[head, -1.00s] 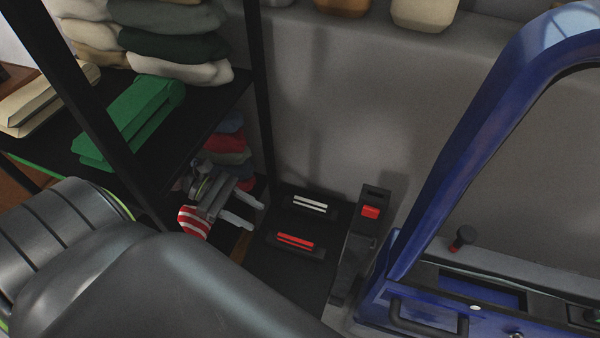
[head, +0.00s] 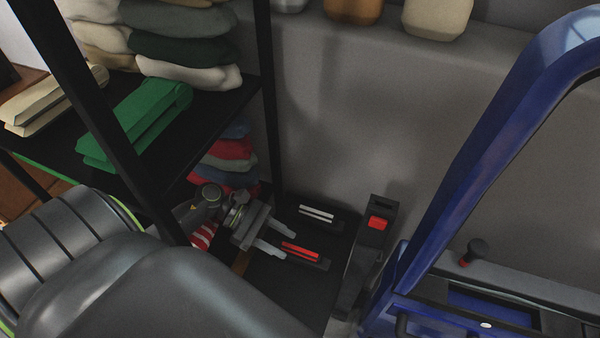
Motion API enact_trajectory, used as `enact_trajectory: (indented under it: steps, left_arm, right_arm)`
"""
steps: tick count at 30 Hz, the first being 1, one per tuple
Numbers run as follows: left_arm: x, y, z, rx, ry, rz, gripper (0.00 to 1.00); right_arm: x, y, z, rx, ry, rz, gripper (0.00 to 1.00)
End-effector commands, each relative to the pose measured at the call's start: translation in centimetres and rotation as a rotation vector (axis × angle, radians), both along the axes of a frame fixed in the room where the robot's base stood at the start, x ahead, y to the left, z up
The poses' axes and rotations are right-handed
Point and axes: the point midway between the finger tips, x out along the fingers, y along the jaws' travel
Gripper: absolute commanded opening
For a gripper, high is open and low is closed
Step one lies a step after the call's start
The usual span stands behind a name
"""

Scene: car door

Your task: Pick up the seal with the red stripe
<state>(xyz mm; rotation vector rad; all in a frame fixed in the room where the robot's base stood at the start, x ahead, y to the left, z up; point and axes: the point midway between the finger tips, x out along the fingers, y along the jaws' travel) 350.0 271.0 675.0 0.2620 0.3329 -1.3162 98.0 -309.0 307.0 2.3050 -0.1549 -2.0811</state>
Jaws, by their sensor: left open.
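The seal with the red stripe (head: 300,251) is a small black block with a red bar on top. It lies on a dark surface at the lower middle of the head view. A similar seal with a white stripe (head: 317,214) lies just behind it. My left gripper (head: 279,240) is open, with two pale fingers pointing right. Its nearer fingertip is close to the left end of the red-striped seal, and the farther one reaches between the two seals. I cannot tell whether a finger touches the seal. My right gripper is not in view.
A black shelf (head: 225,105) with folded cloths stands at the left, its post (head: 270,100) close behind my gripper. A black stand with a red button (head: 378,223) is right of the seals. A blue car door frame (head: 490,130) fills the right side.

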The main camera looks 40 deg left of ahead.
Motion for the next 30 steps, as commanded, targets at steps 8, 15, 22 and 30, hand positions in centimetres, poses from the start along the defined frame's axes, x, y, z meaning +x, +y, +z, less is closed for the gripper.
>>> enact_trajectory:
  steps: [8,15,22,30]
  left_arm:
    - [1.4,-3.0,-0.4,-0.005,0.0,-0.001,0.42]
    - [1.7,-4.6,-1.4,-0.001,0.0,-0.001,0.42]
    - [1.7,-4.6,-1.5,0.0,0.0,-0.001,0.41]
    - [1.7,-4.6,-1.5,0.0,0.0,-0.001,0.05]
  right_arm:
    - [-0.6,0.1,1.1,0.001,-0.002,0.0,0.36]
    - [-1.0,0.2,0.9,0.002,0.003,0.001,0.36]
    - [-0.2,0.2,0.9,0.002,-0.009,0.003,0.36]
    - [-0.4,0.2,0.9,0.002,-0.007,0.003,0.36]
